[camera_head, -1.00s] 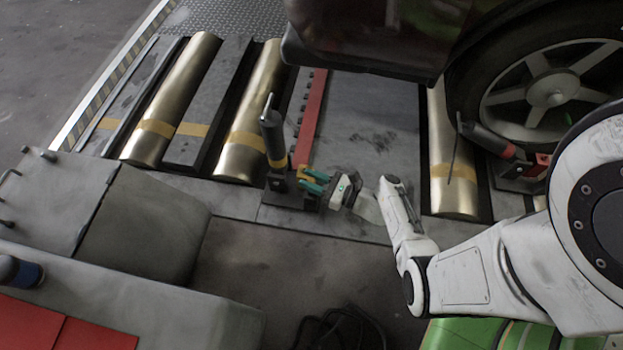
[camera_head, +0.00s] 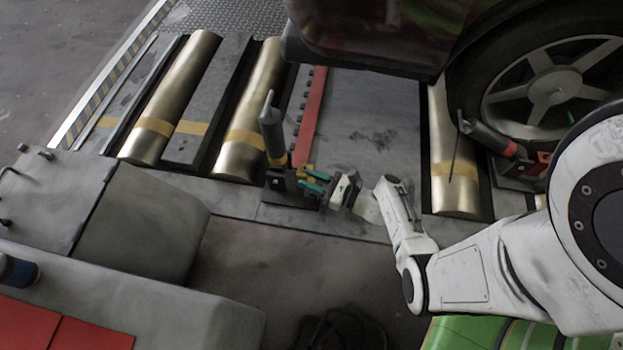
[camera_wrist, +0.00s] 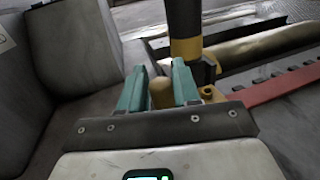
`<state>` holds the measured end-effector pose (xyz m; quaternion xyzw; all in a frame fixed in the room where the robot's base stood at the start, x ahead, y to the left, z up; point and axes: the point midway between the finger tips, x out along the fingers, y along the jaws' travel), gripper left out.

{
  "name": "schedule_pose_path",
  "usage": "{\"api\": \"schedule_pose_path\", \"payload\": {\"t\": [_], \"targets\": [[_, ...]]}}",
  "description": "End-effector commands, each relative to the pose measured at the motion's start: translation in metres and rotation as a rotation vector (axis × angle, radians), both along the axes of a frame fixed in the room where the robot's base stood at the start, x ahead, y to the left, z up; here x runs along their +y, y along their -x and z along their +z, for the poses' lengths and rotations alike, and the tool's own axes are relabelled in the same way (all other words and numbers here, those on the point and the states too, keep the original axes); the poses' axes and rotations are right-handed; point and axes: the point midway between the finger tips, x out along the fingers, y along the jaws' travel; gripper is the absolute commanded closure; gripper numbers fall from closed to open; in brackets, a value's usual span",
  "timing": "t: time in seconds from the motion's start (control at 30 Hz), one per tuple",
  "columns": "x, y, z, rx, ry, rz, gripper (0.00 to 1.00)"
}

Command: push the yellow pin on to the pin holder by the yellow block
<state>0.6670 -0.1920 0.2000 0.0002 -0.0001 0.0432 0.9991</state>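The yellow pin (camera_wrist: 162,93) shows in the wrist view as a short rounded cylinder between the two teal fingers of my gripper (camera_wrist: 160,82). The fingers stand apart, one on each side of it; I cannot tell whether they press on it. The yellow block (camera_wrist: 213,94) is just right of the right finger, beside a dark post with a yellow band. In the head view, my gripper (camera_head: 315,181) points left at the foot of the dark post (camera_head: 272,134), next to the yellow block (camera_head: 303,171). The pin holder cannot be told apart clearly, and the pin's far end is hidden.
A red toothed rail (camera_head: 311,115) runs back from the block. Brass rollers (camera_head: 252,110) lie to the left, and another roller (camera_head: 452,165) is at right near a car wheel (camera_head: 550,90). Grey cabinets (camera_head: 130,220) stand at the lower left.

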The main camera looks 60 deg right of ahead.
Motion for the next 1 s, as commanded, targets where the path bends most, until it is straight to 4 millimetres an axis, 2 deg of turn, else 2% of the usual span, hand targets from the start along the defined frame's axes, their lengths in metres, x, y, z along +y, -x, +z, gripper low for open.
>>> {"api": "schedule_pose_path", "payload": {"t": [0.03, 0.27, 0.57, 0.73, 1.0], "targets": [[0.000, 0.000, 0.001, 0.000, 0.000, 0.000, 0.63], [0.000, 0.000, 0.001, 0.000, 0.000, 0.000, 0.41], [0.000, 0.002, 0.000, 0.001, 0.000, 0.000, 0.40], [-0.002, 0.021, 0.002, 0.001, -0.002, -0.002, 0.40], [-0.007, 0.073, 0.002, 0.001, -0.001, -0.005, 0.40]]}}
